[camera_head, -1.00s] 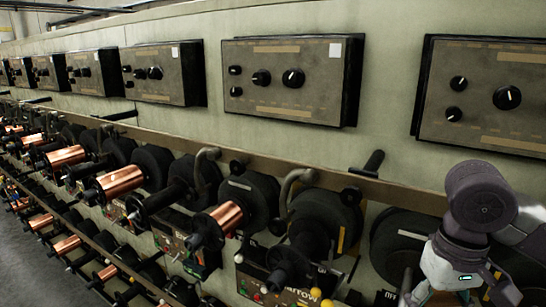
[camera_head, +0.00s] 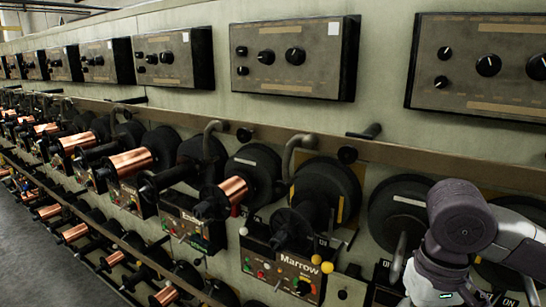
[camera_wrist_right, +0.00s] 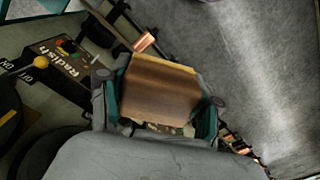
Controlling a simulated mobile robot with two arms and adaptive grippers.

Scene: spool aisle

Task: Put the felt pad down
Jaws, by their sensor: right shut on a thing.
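In the right wrist view my right gripper (camera_wrist_right: 160,98) is shut on a brown, flat-faced piece (camera_wrist_right: 158,88), which I take to be the felt pad. The pad sits between the two fingers and hides what is directly behind it. In the head view my right arm comes in at the lower right, in front of the spool machine; the fingers and pad cannot be made out there. My left gripper is in neither view.
The spool machine has a row of control panels (camera_head: 293,57) above black reels and copper spools (camera_head: 232,189). A small box labelled Marrow (camera_head: 285,272) sits below a reel. A box labelled Radish (camera_wrist_right: 62,60) is beside the gripper. Grey floor (camera_wrist_right: 255,60) is clear.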

